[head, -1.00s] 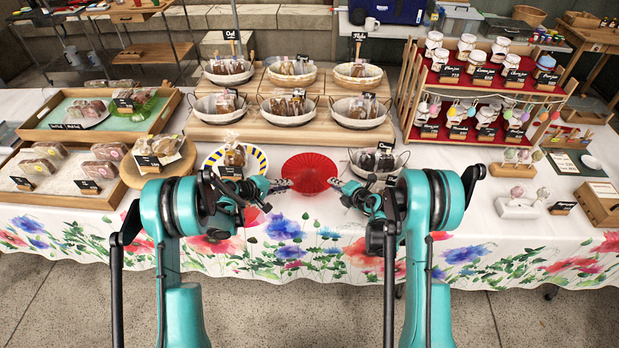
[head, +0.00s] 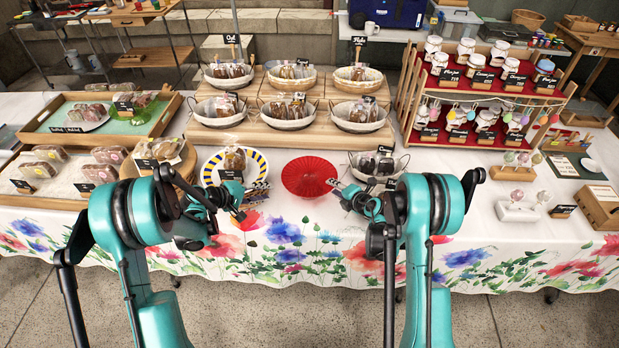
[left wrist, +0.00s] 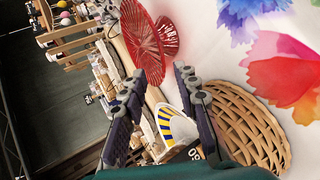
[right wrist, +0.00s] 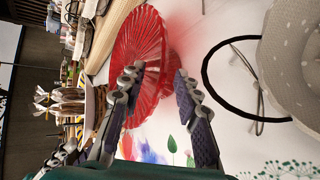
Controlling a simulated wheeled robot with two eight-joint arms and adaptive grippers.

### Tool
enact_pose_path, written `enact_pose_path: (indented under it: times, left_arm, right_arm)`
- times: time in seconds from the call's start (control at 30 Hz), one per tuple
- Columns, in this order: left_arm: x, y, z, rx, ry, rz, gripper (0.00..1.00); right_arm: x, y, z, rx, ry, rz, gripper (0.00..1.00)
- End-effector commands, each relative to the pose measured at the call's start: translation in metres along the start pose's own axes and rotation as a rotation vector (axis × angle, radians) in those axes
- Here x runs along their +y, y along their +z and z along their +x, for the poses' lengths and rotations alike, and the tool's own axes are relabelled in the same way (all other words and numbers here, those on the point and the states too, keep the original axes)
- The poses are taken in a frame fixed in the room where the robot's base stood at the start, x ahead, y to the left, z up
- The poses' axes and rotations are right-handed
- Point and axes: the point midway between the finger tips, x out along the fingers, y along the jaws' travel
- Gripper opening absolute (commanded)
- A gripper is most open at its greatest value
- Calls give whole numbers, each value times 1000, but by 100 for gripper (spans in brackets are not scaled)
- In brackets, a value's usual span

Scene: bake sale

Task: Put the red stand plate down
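The red stand plate (head: 309,176), round and ribbed, stands on the tablecloth at the front middle of the table. Its foot shows beside the dish in the left wrist view (left wrist: 168,36). My left gripper (head: 263,187) is open and empty, left of the plate and apart from it. Its spread fingers (left wrist: 160,85) show in the left wrist view. My right gripper (head: 333,186) is close to the plate's right rim. In the right wrist view its fingers (right wrist: 157,82) are apart, with the red plate (right wrist: 140,45) behind them; whether they touch it is unclear.
A yellow-and-blue striped plate (head: 210,165) with a bag is to the left. A wire-handled basket (head: 357,170) stands close on the right. A wooden riser (head: 290,134) with several baskets is behind. The flowered cloth in front is clear.

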Motion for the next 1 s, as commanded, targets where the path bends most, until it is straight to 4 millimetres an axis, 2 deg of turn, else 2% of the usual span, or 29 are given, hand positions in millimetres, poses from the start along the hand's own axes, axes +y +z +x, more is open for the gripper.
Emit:
enact_pose_path:
  times: [0.1, 0.27, 0.37, 0.7, 0.83, 1.0]
  left_arm:
    - [0, 0, -14, 1, 0, 0, 30]
    - [0, 0, -20, 0, 0, 0, 30]
    - [0, 0, -20, 0, 0, 0, 30]
    - [0, 0, -20, 0, 0, 0, 30]
    - [0, 0, -20, 0, 0, 0, 30]
    - [0, 0, -19, 0, 0, 0, 30]
  right_arm:
    - [0, 0, 0, 0, 0, 0, 32]
    - [0, 0, -8, -1, 0, 1, 32]
    - [0, 1, -23, -2, 0, 2, 32]
    - [0, 0, -95, -2, 0, 2, 32]
    - [0, 1, -112, -2, -1, 1, 32]
    - [0, 0, -120, 0, 0, 0, 32]
